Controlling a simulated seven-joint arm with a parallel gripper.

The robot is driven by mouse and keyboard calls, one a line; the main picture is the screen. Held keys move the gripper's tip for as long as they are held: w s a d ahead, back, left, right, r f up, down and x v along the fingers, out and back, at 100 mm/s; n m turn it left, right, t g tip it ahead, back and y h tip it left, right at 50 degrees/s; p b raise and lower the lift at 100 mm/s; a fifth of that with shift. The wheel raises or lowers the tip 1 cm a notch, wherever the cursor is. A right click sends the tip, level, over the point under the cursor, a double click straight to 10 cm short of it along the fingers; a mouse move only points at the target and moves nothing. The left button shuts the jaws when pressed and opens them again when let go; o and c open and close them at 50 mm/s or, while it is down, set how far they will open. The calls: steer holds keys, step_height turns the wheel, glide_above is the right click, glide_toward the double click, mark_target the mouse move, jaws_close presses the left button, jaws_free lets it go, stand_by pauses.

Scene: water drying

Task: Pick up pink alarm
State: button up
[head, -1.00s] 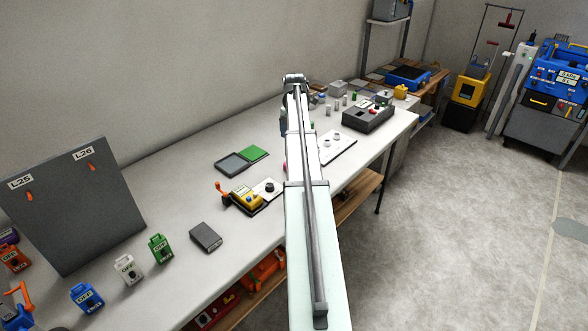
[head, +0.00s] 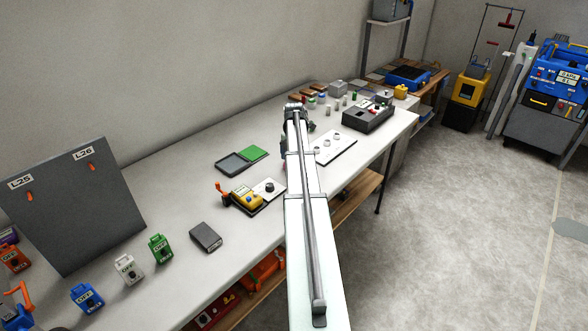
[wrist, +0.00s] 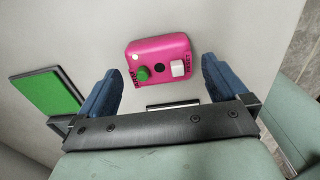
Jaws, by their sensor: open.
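The pink alarm (wrist: 159,60) is a pink box with a green knob, a dark round hole and a white square button on its face. It lies on the white table ahead of my gripper in the wrist view. My gripper (wrist: 158,78) is open, with its two blue fingers apart and nothing between their inner faces that I can see touching. The alarm shows between and just beyond the fingertips.
A green panel (head: 254,153) and a grey tray (head: 235,162) lie left of my arm. A yellow device (head: 246,198) with an orange crank is nearer. A white board (head: 335,146) and a dark box (head: 368,117) lie to the right. The table front left holds several small boxes.

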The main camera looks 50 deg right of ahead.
steer(key=shift+f, duration=1.5)
steer(key=shift+c, duration=0.5)
steer(key=c, duration=0.8)
steer(key=shift+r, duration=0.1)
steer(key=shift+c, duration=0.2)
steer(key=shift+r, duration=0.1)
